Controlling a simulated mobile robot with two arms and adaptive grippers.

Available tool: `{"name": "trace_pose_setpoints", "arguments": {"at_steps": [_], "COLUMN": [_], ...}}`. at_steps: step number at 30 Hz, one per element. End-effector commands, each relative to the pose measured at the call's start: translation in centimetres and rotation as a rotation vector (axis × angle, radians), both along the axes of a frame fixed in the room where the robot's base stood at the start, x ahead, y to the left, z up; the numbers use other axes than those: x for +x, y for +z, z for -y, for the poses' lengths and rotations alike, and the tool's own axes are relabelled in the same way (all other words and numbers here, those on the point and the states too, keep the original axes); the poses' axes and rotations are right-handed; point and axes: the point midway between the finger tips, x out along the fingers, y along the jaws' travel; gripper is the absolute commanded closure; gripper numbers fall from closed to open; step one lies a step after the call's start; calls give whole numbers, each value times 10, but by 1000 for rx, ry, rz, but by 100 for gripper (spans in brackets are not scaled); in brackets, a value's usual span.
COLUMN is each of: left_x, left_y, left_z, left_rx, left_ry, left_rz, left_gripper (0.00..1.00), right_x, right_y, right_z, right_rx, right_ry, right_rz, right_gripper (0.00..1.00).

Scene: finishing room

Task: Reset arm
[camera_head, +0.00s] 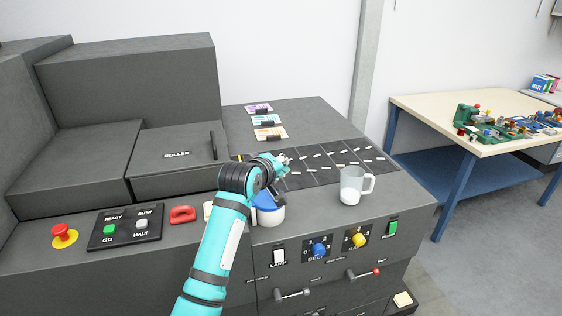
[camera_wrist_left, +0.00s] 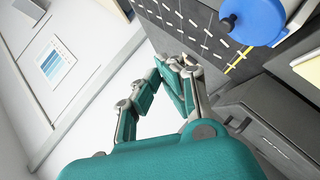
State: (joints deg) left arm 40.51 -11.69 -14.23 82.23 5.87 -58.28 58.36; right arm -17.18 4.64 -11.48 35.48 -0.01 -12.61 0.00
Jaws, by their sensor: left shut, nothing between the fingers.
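My left arm reaches up from the bottom of the head view, over the front of the dark grey machine top. My left gripper (camera_head: 282,163) is shut and empty, above the black strip with white dashes (camera_head: 325,163). In the left wrist view its fingers (camera_wrist_left: 184,62) meet at the tips with nothing between them. A white tub with a blue lid (camera_head: 268,213) stands just behind my forearm, partly hidden by it; its blue lid (camera_wrist_left: 254,20) shows at the top right of the left wrist view. My right gripper is in neither view.
A red handle (camera_head: 183,214), a button panel (camera_head: 126,228) and a red stop button (camera_head: 62,232) line the left front. Knobs and levers (camera_head: 292,294) stick out of the front face. A wooden table (camera_head: 430,113) stands right.

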Motion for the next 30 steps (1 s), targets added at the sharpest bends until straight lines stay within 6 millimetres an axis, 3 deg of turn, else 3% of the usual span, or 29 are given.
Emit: {"name": "trace_pose_setpoints", "arguments": {"at_steps": [4, 8, 12, 15, 18, 24, 30], "left_x": [-19, -63, -134, -194, -255, -340, -398], "left_y": [-34, -98, -166, -204, -231, -251, -254], "left_z": [-18, -53, -96, -126, -151, -181, -199], "left_rx": [57, 183, 361, 489, 609, 766, 862], "left_ry": [-3, -28, -91, -155, -235, -371, -478], "left_rz": [-34, -99, -185, -252, -316, -400, -454], "left_gripper": [100, 100, 100, 100, 100, 100, 100], "right_x": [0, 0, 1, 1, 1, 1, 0], "right_y": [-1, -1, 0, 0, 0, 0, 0], "right_z": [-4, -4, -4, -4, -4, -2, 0], "right_rx": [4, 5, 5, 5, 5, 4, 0], "right_ry": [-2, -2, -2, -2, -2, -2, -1], "right_rz": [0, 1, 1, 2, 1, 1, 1], "right_gripper": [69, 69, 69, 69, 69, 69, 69]}}
